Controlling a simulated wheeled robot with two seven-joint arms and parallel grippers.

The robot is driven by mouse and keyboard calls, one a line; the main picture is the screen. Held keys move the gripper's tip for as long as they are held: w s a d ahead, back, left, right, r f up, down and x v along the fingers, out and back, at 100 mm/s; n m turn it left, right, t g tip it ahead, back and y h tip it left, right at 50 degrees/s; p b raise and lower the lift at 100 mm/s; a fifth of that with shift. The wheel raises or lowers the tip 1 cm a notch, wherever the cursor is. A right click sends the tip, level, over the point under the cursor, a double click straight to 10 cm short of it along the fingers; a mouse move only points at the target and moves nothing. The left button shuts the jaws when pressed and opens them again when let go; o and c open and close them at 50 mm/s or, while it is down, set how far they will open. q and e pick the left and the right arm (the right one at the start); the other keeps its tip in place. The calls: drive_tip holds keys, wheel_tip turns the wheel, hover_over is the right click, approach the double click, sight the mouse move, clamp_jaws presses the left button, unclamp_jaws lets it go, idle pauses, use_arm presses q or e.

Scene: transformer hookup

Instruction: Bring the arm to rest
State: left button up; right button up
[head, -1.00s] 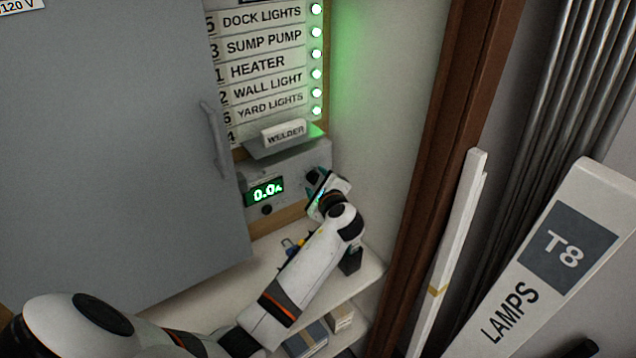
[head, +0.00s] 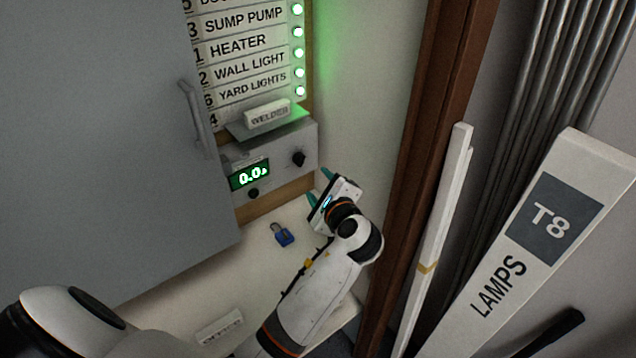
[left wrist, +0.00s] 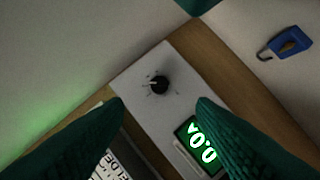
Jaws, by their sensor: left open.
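My left arm comes in from the lower left in the head view. Its gripper (head: 319,187) is open and empty, a little to the right of and below the grey meter box (head: 310,140). In the left wrist view the two green fingers (left wrist: 160,112) stand wide apart, with the meter box (left wrist: 185,75) beyond them. Its black knob (head: 298,159) is clear of the fingers; it also shows in the left wrist view (left wrist: 158,84). The green display (head: 249,175) reads 0.0. My right gripper is out of view.
A blue padlock (head: 283,234) lies on the pale shelf (head: 262,262). A "WELDER" label (head: 268,115) sits above the meter. A grey cabinet door (head: 100,130) fills the left. A brown post (head: 430,140), white strips and a "LAMPS T8" box (head: 545,240) stand at right.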

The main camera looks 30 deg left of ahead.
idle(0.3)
use_arm(q)
drive_tip(key=s+f+n+g+h, duration=0.2)
drive_tip(key=s+f+n+h, duration=0.15)
drive_tip(key=s+f, duration=0.4)
drive_tip(key=s+d+f+n+g+h, duration=0.1)
drive_tip(key=s+d+f+n+h, duration=0.15)
drive_tip(key=s, duration=0.45)
drive_tip(key=s+d+f+n+g+h, duration=0.2)
drive_tip(key=s+n+h, duration=0.15)
drive_tip(key=s, duration=0.35)
drive_tip(key=s+d+f+n+g+h, duration=0.1)
drive_tip(key=s+d+f+n+h, duration=0.2)
drive_tip(key=s, duration=0.4)
wheel_tip(320, 180, down, 25)
drive_tip(key=g, duration=0.2)
drive_tip(key=s+a+f, duration=0.3)
drive_tip(key=s+f, duration=1.3)
drive_tip(key=s, duration=0.1)
drive_tip(key=shift+s+f+n+g+y, duration=0.2)
drive_tip(key=shift+f+n+g+y, duration=0.15)
drive_tip(key=shift+g+y, duration=0.1)
